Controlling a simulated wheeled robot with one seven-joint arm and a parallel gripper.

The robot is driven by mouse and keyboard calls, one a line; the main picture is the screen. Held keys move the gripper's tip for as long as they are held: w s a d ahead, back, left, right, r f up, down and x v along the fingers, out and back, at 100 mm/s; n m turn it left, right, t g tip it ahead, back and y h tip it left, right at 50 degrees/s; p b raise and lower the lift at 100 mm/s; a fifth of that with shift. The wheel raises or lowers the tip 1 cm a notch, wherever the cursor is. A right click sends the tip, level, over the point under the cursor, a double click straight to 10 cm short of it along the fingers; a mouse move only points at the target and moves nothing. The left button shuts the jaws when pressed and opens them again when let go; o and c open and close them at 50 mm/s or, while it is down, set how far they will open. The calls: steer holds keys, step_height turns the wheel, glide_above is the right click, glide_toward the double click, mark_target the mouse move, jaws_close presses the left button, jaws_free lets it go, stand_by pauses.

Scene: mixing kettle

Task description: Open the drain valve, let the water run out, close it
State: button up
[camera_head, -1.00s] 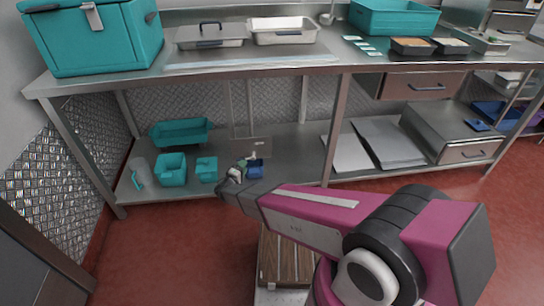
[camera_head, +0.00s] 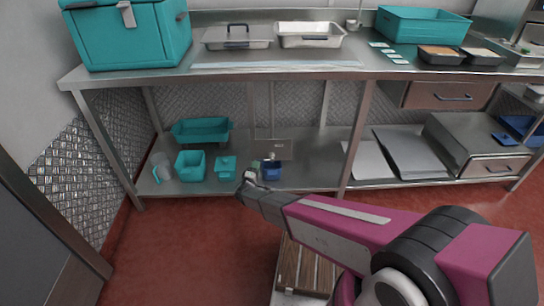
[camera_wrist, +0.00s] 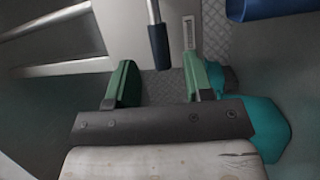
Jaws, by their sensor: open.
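My gripper (camera_wrist: 158,60) is open, its two green fingers apart with nothing held between them. In the wrist view, a thin metal rod with a dark blue grip (camera_wrist: 158,47) hangs beyond and between the fingertips; I cannot tell whether it is the drain valve's lever. In the head view, my gripper (camera_head: 250,178) reaches to the front of the lower shelf, close to a small blue thing (camera_head: 272,171) and a small upright grey plate (camera_head: 273,149). I see no whole kettle and no running water.
A steel table (camera_head: 250,73) stands above the lower shelf (camera_head: 310,165). Teal containers (camera_head: 190,165) stand left of my gripper, with a clear jug (camera_head: 161,166) beside them. A table leg (camera_head: 357,130) rises to the right. The red floor (camera_head: 190,235) is clear at front left.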

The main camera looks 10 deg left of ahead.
mark_target(260, 160)
steer(key=shift+x, duration=2.4)
steer(key=shift+w, duration=0.2)
